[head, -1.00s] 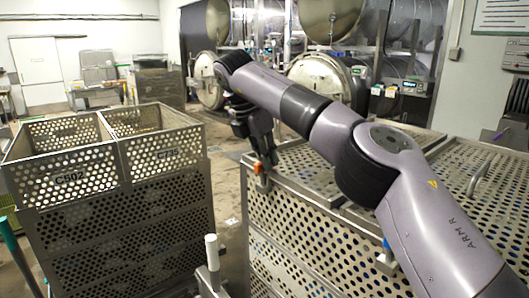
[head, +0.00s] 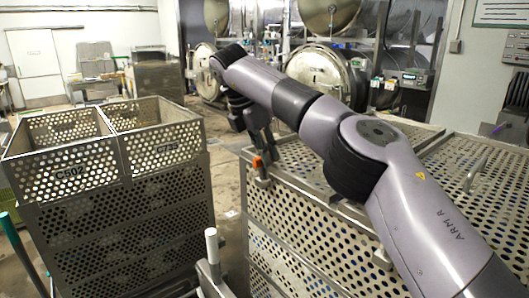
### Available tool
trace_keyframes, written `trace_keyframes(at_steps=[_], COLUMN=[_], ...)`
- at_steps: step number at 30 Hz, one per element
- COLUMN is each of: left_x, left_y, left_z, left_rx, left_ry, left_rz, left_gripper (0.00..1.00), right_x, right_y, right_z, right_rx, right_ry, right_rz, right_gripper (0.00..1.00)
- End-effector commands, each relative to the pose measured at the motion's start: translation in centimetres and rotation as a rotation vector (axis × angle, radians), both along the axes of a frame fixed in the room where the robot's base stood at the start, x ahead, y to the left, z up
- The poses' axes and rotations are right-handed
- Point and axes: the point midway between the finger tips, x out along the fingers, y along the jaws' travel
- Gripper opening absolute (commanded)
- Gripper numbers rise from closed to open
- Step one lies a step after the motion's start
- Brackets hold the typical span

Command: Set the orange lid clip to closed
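The orange lid clip (head: 258,162) is small and sits at the near left top corner of the perforated metal crate (head: 300,225) on the right. The crate's perforated lid (head: 300,160) lies on top. My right arm reaches across from the lower right. My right gripper (head: 268,153) points down just behind and to the right of the clip. Its fingertips are small and dark, and I cannot tell whether they touch the clip or how far apart they are. Whether the clip is latched is too small to tell. My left gripper is not in view.
Perforated crates marked C502 (head: 72,174) and C795 (head: 165,149) stand on the left. A narrow floor gap (head: 226,190) separates them from the right crate. A white-topped post (head: 211,240) stands in front of it. A lid handle (head: 476,173) sticks up at right. Round autoclave doors (head: 322,78) stand behind.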

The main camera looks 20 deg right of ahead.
Motion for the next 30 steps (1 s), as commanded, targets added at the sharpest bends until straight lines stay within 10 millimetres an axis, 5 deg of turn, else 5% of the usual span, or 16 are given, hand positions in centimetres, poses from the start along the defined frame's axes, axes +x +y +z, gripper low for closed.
trace_keyframes(at_steps=[5,15,30], left_x=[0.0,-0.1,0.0], left_y=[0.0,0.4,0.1], left_z=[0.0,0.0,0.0], left_rx=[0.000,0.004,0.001], left_ry=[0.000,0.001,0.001], left_rz=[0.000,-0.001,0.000], left_gripper=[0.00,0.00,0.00], right_x=[0.0,0.0,-0.7], right_y=[0.0,0.1,2.1], right_z=[-0.1,0.0,4.6], right_rx=[0.000,0.000,0.000], right_ry=[0.003,0.004,0.003], right_rz=[0.001,0.002,0.002], right_gripper=[0.33,0.33,0.33])
